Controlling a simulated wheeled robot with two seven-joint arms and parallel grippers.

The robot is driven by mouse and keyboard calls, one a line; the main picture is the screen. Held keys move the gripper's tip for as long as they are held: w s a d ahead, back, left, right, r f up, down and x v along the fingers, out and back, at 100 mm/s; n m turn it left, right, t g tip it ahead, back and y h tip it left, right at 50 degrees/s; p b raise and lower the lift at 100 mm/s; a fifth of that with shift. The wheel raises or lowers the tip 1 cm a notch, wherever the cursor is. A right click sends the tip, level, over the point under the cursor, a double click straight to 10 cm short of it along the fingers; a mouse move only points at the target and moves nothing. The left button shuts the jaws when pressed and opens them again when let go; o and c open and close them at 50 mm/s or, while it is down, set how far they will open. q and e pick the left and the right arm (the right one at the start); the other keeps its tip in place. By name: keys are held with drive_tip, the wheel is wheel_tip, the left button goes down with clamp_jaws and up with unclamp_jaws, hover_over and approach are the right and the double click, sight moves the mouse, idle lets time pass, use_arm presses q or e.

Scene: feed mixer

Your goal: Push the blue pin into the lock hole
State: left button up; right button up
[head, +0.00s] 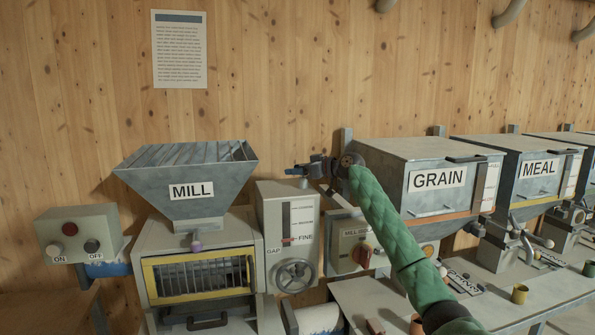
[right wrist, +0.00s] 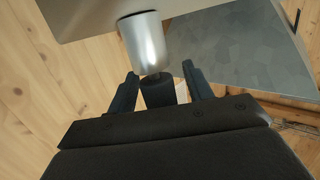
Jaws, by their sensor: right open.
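My right gripper (head: 300,170) is high in front of the wall, just above the gap box (head: 287,225) with its FINE scale and handwheel. In the right wrist view my right gripper (right wrist: 158,84) is open, with one finger on each side of a dark knob (right wrist: 157,90). The knob sits at the end of a silver collar (right wrist: 143,42) joined to a grey surface. The knob is too dark to tell whether it is the blue pin. In the head view a small post (head: 304,183) stands below the fingers. No lock hole can be made out. My left gripper is not in view.
The mill hopper (head: 187,178) stands left of the gap box, with an ON/OFF box (head: 78,234) farther left.

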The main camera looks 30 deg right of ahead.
drive_tip(key=shift+s+d+b, duration=0.3)
drive_tip(key=shift+s+b, duration=0.05)
drive_tip(key=shift+s, duration=0.05)
drive_tip(key=b+v, duration=0.2)
drive_tip(key=v, duration=0.3)
drive_tip(key=shift+s+d+b, duration=0.25)
drive_tip(key=shift+s+b, duration=0.05)
drive_tip(key=shift+s, duration=0.05)
drive_tip(key=shift+s+d+r, duration=0.25)
drive_tip(key=shift+s+r, duration=0.05)
drive_tip(key=shift+s, duration=0.1)
